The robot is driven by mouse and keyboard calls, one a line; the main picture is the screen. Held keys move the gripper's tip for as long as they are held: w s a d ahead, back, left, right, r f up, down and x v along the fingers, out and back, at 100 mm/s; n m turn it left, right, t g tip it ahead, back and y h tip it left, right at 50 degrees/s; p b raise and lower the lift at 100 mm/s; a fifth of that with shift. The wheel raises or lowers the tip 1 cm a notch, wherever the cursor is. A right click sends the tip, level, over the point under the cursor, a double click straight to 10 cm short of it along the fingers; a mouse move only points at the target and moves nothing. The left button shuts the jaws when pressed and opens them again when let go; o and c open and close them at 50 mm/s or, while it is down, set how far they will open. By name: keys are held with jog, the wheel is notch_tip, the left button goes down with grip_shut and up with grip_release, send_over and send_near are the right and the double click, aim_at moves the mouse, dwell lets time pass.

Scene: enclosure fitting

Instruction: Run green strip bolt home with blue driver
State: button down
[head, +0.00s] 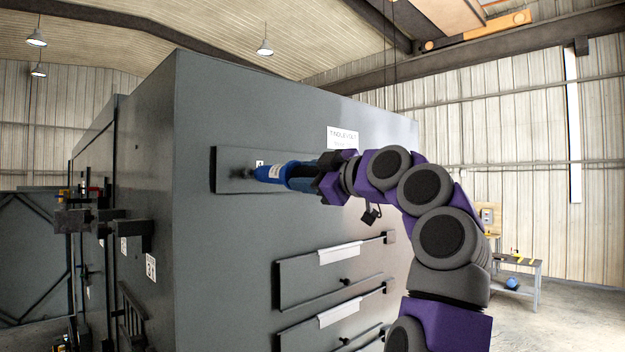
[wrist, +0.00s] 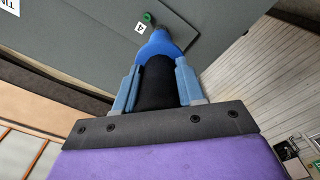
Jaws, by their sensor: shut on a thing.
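The blue driver (head: 270,173) is held level at the dark grey strip (head: 228,180) on the enclosure's front face. My gripper (head: 318,178) is shut on the driver's dark rear part. In the wrist view, the driver (wrist: 160,45) points away between the two light blue fingers of my gripper (wrist: 156,82). A small green bolt head (wrist: 148,17) shows on the strip (wrist: 185,20), just beyond and slightly left of the driver's nose. A white tag (wrist: 139,27) is beside it. I cannot tell whether the driver's tip touches the bolt; the head view hides the bolt.
The large grey enclosure (head: 225,265) fills the middle. Below, several panels with white strips (head: 338,253) and black knobs stick out from its face. Dark brackets (head: 90,220) jut from its left side. A workbench (head: 518,265) stands at right, with open floor around it.

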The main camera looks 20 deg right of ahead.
jog(key=shift+f, duration=0.1)
dwell(0.3)
jog(key=shift+a+b, duration=0.35)
jog(key=shift+a, duration=0.1)
jog(key=shift+s+a, duration=0.1)
jog(key=shift+a, duration=0.25)
jog(key=shift+s+a+b, duration=0.1)
jog(key=shift+a+b, duration=0.3)
jog(key=shift+a, duration=0.55)
dwell(0.6)
jog(key=shift+w+d+f+p, duration=0.2)
jog(key=shift+d+f+p, duration=0.2)
jog(key=shift+d, duration=0.4)
dwell(0.6)
jog(key=shift+d, duration=0.35)
jog(key=shift+w+d, duration=0.1)
jog(key=shift+d, duration=0.2)
jog(key=shift+w+d+p, duration=0.15)
jog(key=shift+d+p, duration=0.2)
jog(key=shift+d, duration=0.25)
jog(key=shift+w+d+p, duration=0.15)
jog(key=shift+d+p, duration=0.15)
jog(key=shift+d, duration=0.25)
jog(key=shift+d+f+p, duration=0.15)
jog(key=shift+d+p, duration=0.15)
jog(key=shift+d, duration=0.15)
dwell(0.8)
